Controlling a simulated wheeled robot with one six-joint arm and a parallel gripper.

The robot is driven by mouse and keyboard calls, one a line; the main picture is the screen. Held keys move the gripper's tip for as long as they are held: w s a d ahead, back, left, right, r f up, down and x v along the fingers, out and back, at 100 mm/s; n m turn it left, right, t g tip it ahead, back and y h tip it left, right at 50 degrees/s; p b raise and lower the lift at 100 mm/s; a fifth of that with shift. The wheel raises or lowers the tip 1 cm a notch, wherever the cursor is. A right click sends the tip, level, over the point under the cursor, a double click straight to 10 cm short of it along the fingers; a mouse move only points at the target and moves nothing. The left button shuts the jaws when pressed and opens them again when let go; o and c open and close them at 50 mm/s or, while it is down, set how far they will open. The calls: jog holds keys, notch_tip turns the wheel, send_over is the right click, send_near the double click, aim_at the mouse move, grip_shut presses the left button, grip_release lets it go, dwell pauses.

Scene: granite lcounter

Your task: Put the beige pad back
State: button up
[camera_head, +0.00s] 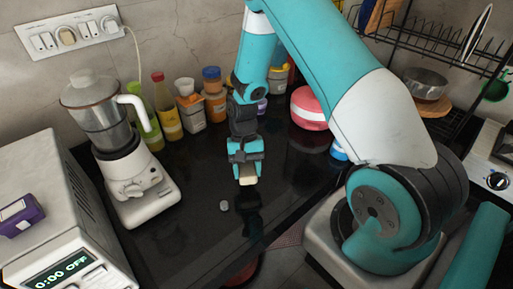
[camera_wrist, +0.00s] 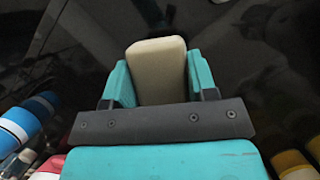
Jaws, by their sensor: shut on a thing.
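The beige pad (camera_wrist: 158,72) is a small pale block with rounded edges, held between the two teal fingers of my gripper (camera_wrist: 160,85) in the wrist view. In the head view my gripper (camera_head: 247,176) points down over the dark counter, and the pad's pale end (camera_head: 248,181) shows just below the fingertips. The pad appears to be above the counter, with a dark reflection beneath. The fingers cover its sides.
A small grey disc (camera_head: 224,205) lies on the black counter (camera_head: 190,240) near my gripper. A blender (camera_head: 130,160) stands left, beside a microwave (camera_head: 60,200) with a purple box (camera_head: 20,214) on top. Bottles and jars (camera_head: 215,95) line the wall. A pink round container (camera_head: 309,108) stands behind.

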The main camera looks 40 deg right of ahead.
aim_at(259, 182)
jog(key=s+d+r+m+t+y, duration=0.15)
jog(key=d+r+m+t, duration=0.3)
jog(key=m, duration=0.65)
jog(key=shift+g+y, duration=0.35)
notch_tip(259, 182, down, 8)
jog(key=b, duration=0.5)
jog(key=shift+w+d+r, duration=0.1)
jog(key=shift+d+r, duration=0.05)
jog(key=shift+r, duration=0.1)
jog(key=shift+f+b, duration=0.45)
jog(key=shift+f, duration=0.2)
jog(key=o, duration=1.1)
jog(key=v, duration=1.7)
jog(key=shift+d+r+b, duration=0.1)
jog(key=shift+r+b, duration=0.15)
jog(key=shift+b, duration=0.15)
